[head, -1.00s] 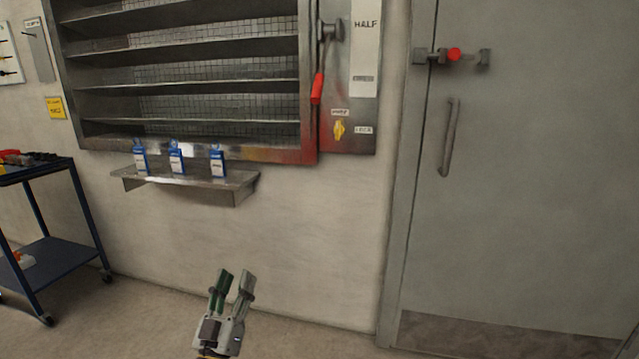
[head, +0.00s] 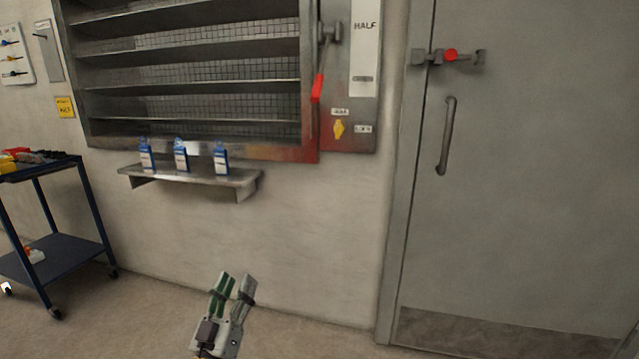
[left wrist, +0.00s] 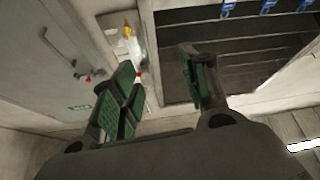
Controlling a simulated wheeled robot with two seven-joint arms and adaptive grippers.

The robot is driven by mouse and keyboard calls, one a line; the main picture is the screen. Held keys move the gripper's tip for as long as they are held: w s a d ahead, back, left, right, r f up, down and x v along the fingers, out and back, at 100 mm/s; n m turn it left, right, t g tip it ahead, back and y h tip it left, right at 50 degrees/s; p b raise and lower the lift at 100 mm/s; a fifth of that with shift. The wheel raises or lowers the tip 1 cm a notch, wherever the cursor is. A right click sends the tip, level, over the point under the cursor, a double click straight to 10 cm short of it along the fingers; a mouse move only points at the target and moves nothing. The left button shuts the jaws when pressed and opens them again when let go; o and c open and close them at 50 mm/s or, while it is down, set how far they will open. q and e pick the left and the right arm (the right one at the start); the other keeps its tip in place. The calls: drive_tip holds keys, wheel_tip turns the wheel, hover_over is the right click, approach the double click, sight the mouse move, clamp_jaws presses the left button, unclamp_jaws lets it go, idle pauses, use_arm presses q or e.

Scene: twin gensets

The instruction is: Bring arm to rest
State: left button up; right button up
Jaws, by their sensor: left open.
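My left gripper (head: 234,283) is at the bottom centre of the head view, in front of the pale wall and below the small ledge. Its two fingers with green pads stand apart with nothing between them. The left wrist view shows the same open fingers (left wrist: 158,82) from close by, tilted against the louvre panel and wall. My right gripper is in neither view.
A louvre panel (head: 200,88) with a red-handled lever (head: 317,88) is on the wall. Blue-and-white tags (head: 181,156) stand along the metal ledge (head: 195,174) below it. A grey door (head: 530,180) is at right, a blue cart (head: 60,255) at left. Floor between is clear.

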use_arm(q)
drive_tip(key=shift+s, duration=0.1)
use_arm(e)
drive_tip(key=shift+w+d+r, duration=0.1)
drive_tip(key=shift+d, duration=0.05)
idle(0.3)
